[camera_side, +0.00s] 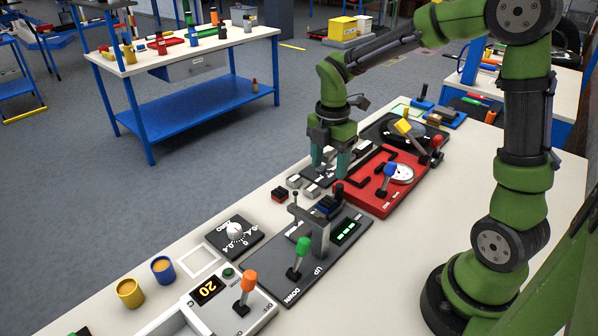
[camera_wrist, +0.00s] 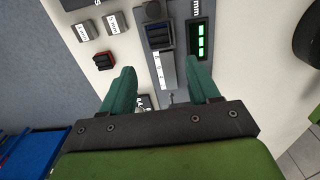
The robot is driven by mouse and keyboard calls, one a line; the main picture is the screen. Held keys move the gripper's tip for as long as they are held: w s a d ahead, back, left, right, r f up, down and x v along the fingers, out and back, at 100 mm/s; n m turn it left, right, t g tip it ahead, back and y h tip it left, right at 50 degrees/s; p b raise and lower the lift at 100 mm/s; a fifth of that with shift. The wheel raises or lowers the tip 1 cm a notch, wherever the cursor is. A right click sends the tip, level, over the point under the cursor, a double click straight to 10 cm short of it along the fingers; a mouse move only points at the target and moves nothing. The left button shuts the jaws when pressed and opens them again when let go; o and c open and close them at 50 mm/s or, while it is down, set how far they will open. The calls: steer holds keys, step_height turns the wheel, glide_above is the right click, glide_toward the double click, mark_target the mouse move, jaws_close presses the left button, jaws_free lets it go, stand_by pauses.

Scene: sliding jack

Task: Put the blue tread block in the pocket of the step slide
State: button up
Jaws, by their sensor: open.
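My gripper (camera_side: 330,166) is open and empty, pointing down beyond the jack panel. Its two green fingers also show in the wrist view, with a clear gap (camera_wrist: 161,78) between them. The dark blue ridged tread block (camera_side: 327,205) sits at the jack, beside its grey upright; it also shows in the wrist view (camera_wrist: 159,38), ahead of the fingertips and apart from them. A pale grey strip (camera_wrist: 166,72), perhaps part of the step slide, runs from the block toward the gripper. I cannot make out the pocket clearly, nor whether the block touches its floor.
A small red block (camera_side: 280,194) and grey blocks (camera_side: 312,190) lie left of the jack. The jack panel has a green lever (camera_side: 299,257) and a lit display (camera_side: 346,231). The grey upright (camera_side: 320,238) stands tall. A red panel (camera_side: 375,193) with a blue-knobbed lever lies right.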

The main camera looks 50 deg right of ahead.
steer(key=s+a+r+m+t+y, duration=0.1)
steer(key=s+a+r+m+t, duration=0.2)
steer(key=m, duration=0.8)
steer(key=s+a+r+m+t+y, duration=0.1)
steer(key=s+a+r+m+t, duration=0.2)
steer(key=s+r+m, duration=0.5)
steer(key=s+m+t, duration=0.1)
steer(key=s+m, duration=0.1)
steer(key=m, duration=0.1)
steer(key=shift+a, duration=0.35)
